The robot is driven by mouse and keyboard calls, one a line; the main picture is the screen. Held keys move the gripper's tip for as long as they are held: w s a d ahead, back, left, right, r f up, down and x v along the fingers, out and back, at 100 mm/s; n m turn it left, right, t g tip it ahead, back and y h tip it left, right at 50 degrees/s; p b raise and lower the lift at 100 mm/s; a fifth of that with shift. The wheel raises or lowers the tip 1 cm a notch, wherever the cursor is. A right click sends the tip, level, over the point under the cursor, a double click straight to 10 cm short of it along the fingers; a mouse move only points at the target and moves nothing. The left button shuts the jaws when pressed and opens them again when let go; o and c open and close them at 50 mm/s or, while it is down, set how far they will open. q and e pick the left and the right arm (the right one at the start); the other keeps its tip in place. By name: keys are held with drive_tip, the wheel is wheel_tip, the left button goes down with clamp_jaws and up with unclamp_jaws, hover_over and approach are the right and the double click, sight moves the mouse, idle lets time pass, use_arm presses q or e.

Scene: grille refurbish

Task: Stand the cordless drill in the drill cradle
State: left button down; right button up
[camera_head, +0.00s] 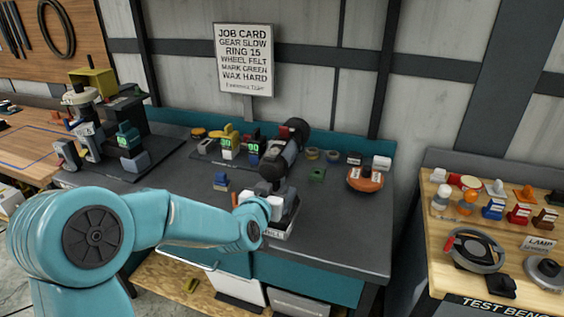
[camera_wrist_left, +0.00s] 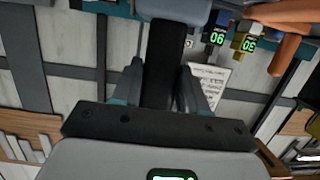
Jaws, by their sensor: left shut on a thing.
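The cordless drill (camera_head: 283,148), dark with a grey body, is above the dark bench top in the head view. My left gripper (camera_head: 267,188) is shut on it. In the left wrist view the fingers of my left gripper (camera_wrist_left: 162,85) stand on both sides of the drill's black handle (camera_wrist_left: 163,62), with a grey-blue part of the drill at the top edge. The drill cradle (camera_head: 283,229), a pale block with a lettered front, is below the gripper near the bench's front edge. My wrist partly hides it, and I cannot tell whether the drill touches it.
An orange round tool (camera_head: 365,179) lies to the right on the bench. Yellow and dark tools with green displays (camera_head: 228,142) stand behind left. A small green block (camera_head: 317,175) and a blue block (camera_head: 221,181) are nearby. A wooden test bench (camera_head: 440,262) is at right.

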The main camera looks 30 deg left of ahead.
use_arm(q)
drive_tip(key=shift+r, duration=0.15)
idle(0.4)
drive_tip(key=c, duration=0.5)
unclamp_jaws()
drive_tip(key=o, duration=0.3)
drive_tip(key=shift+f, duration=0.4)
drive_tip(key=shift+o, duration=1)
drive_tip(key=shift+r, duration=0.15)
drive_tip(key=shift+s+d, duration=0.1)
drive_tip(key=shift+s, duration=0.05)
drive_tip(key=v, duration=0.6)
drive_tip(key=shift+s+b, duration=0.35)
drive_tip(key=shift+s, duration=0.05)
